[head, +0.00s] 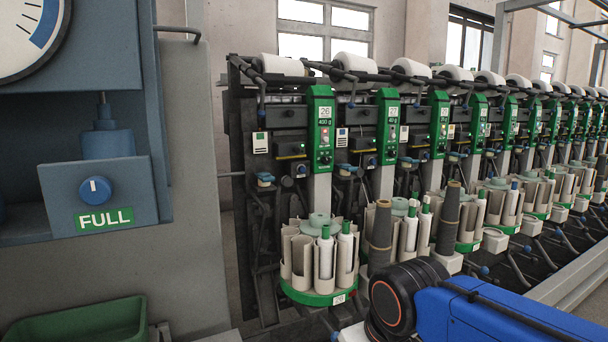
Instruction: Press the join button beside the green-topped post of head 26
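The post of head 26 (321,112) stands left of centre, nearest in the row. Its green top panel carries the label 26, a second label reading 400 g and several small lights or buttons. Left of the post, a small dark part with a bluish face (301,170) sits below a dark box (291,149) with a small green light. It is too small to tell whether this is the join button. My gripper is out of view; only my blue and black arm shows at the bottom right.
A round magazine (300,298) with white and green-tipped bobbins stands low below head 26. A grey cabinet with a FULL sign (104,219) and a blue knob (95,190) fills the left. A green bin (80,321) sits bottom left. More heads run back to the right.

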